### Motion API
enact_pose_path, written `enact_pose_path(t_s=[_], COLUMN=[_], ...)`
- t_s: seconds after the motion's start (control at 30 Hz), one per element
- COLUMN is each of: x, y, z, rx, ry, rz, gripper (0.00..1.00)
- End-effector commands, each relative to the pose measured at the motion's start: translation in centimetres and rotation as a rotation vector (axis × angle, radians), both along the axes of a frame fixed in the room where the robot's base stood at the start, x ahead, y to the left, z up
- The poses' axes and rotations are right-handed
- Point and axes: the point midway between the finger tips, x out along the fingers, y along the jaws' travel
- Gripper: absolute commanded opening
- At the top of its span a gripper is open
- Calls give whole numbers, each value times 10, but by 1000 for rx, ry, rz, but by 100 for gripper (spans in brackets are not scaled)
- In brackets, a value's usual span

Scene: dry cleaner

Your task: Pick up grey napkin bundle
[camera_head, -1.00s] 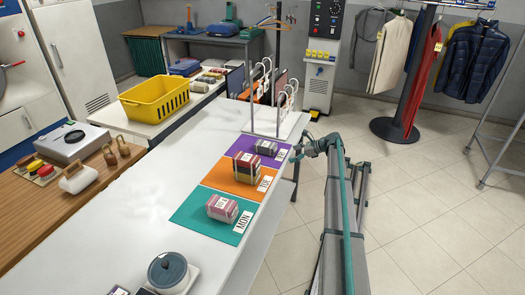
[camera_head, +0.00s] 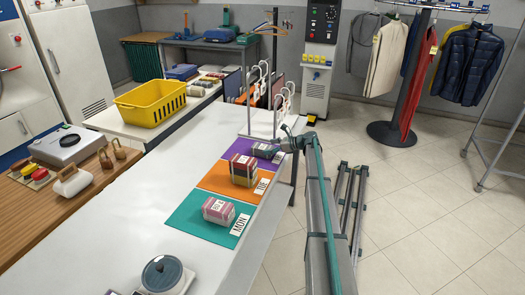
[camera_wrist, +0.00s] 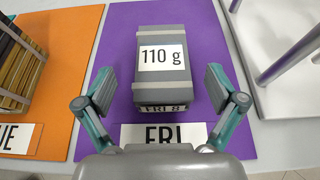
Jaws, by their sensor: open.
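The grey napkin bundle (camera_wrist: 163,85) lies on the purple mat (camera_wrist: 121,60) in the wrist view, with a white "110 g" label on top and lighter bands around it. In the head view the bundle (camera_head: 262,150) shows small on the purple mat, partly covered by my gripper. My gripper (camera_wrist: 160,80) is open in the wrist view, one finger at each side of the bundle's near part, with gaps between fingers and bundle. My gripper (camera_head: 280,141) reaches over the counter's right edge in the head view.
A striped bundle (camera_head: 244,170) on the orange mat (camera_head: 213,180) and a pink bundle (camera_head: 218,210) on the teal mat (camera_head: 187,221) stand nearer. A white hanger rack (camera_head: 266,110) is just behind the purple mat. The white counter (camera_head: 140,215) is clear left of the mats.

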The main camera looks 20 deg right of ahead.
Motion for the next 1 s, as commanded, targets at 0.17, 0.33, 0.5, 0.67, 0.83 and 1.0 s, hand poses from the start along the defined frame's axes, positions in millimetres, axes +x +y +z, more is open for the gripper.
enact_pose_path(t_s=[0.17,0.33,0.5,0.67,0.83,1.0], x=[19,28,29,29,28,28], y=[16,27,28,28,27,27], z=[-6,-15,-16,-16,-16,-16], rx=[0,1,0,0,-1,0], ry=[0,1,0,0,0,0], rz=[3,2,1,1,1,1], gripper=[94,94,94,75,47,27])
